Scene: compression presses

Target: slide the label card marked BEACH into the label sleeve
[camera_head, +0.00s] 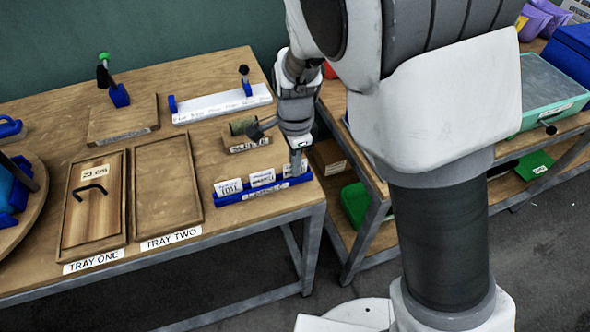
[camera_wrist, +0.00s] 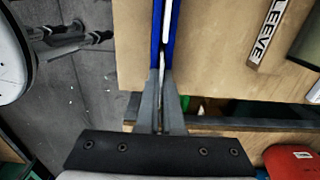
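The blue card rack (camera_head: 236,197) stands at the table's front right with several white label cards (camera_head: 262,178). Their small print is too blurred for me to tell which is BEACH. My gripper (camera_head: 297,167) points down at the rack's right end and partly hides the card there. In the wrist view my gripper's fingers (camera_wrist: 161,82) are close together, with the thin pale edge of a card (camera_wrist: 166,48) running between them, along the blue rack (camera_wrist: 155,40). The wooden label sleeve (camera_head: 236,148), marked SLEEVE, lies behind the rack; it also shows in the wrist view (camera_wrist: 264,36).
Tray one (camera_head: 66,230), with a handled lid, and the empty tray two (camera_head: 168,190) lie left of the rack. An olive cylinder (camera_head: 242,126) is by the sleeve. A white strip with blue ends (camera_head: 215,104) lies further back. The table's front edge is close to the rack.

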